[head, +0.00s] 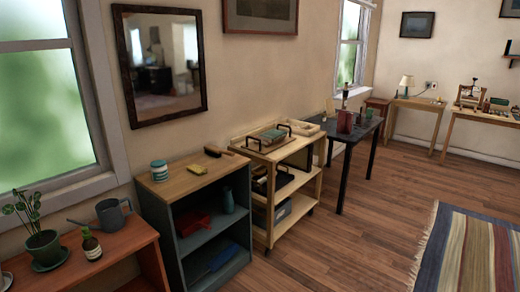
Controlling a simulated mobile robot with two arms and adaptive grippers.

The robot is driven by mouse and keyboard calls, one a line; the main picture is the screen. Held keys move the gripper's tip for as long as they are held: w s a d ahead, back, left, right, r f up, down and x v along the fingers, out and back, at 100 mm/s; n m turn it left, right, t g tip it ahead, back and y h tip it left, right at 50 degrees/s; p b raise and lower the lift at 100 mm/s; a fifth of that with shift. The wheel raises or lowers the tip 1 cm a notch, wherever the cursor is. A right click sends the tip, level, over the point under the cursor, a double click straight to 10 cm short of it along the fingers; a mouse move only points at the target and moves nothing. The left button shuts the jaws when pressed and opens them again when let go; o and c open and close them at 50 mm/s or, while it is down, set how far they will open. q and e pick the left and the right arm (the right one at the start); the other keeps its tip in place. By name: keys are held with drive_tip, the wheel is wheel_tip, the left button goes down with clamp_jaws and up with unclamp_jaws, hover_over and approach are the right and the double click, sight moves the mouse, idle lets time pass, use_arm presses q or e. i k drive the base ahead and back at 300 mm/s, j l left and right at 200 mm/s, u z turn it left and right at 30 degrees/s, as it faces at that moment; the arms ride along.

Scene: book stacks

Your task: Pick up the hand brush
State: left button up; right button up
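A small dark object that looks like the hand brush (213,152) lies on the wooden top of a grey-blue shelf unit (206,226), near its back right corner by the wall. A short tan part, perhaps its handle, points right. It is small in the head view, so its details are hard to tell. Neither of my grippers is in view, and nothing is seen touching the brush.
On the same top stand a teal-and-white jar (159,170) and a yellow block (197,169). A wooden cart (284,153) stands just right, a plant bench (125,244) left. The wooden floor (335,245) in front is clear up to a striped rug (470,250).

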sight(210, 151)
drive_tip(key=i+l+z, duration=0.3)
drive_tip(key=i, duration=0.55)
drive_tip(key=i+z, duration=0.3)
drive_tip(key=i, duration=0.55)
drive_tip(key=i+l+u, duration=0.1)
drive_tip(key=i+u, duration=0.2)
drive_tip(key=i, duration=0.15)
drive_tip(key=i+l+u, duration=0.15)
drive_tip(key=i+u, duration=0.15)
drive_tip(key=i, duration=0.15)
drive_tip(key=i+l+u, duration=0.25)
drive_tip(key=i, duration=0.2)
